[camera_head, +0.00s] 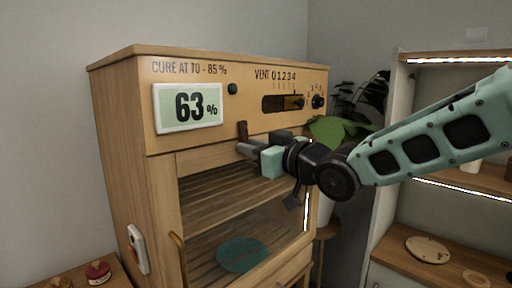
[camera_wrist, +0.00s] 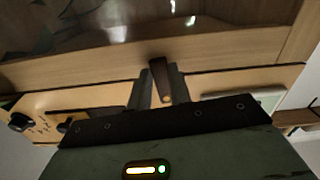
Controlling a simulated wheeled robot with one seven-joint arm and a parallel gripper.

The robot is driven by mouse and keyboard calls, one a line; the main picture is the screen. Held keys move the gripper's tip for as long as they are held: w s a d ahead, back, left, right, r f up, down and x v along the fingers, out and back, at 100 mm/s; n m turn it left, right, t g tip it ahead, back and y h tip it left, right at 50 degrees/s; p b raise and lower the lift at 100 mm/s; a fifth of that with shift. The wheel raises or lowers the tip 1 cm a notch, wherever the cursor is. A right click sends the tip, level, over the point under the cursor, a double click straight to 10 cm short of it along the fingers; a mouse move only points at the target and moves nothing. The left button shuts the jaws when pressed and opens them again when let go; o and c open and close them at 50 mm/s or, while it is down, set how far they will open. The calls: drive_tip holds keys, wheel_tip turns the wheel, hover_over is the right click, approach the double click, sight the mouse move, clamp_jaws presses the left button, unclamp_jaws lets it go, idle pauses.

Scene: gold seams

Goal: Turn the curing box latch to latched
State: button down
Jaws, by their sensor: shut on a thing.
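The curing box (camera_head: 118,165) is a wooden cabinet with a glazed front. Its latch (camera_head: 243,131) is a dark brown tab that stands roughly upright above the door frame. My gripper (camera_head: 247,149) reaches in from the right and is shut on the latch, its fingertips at the tab's lower part in the head view. In the wrist view the latch (camera_wrist: 161,78) shows between my two fingers (camera_wrist: 160,92). The fingers hide part of the latch, and its pivot is not clear.
A display (camera_head: 188,107) reads 63%. A vent slider (camera_head: 284,103) sits right of it. A curved door handle (camera_head: 178,260) is at lower left. A teal disc (camera_head: 241,254) lies inside the box. A plant (camera_head: 330,129) and shelves (camera_head: 440,252) stand at right, near my arm.

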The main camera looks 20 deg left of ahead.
drive_tip(key=shift+s+m, duration=0.2)
drive_tip(key=shift+m, duration=0.3)
drive_tip(key=shift+a, duration=0.1)
drive_tip(key=c, duration=1.3)
unclamp_jaws()
drive_tip(key=b+v, duration=0.3)
drive_tip(key=v, duration=1.4)
drive_tip(key=shift+s+f, duration=0.1)
drive_tip(key=shift+s, duration=0.1)
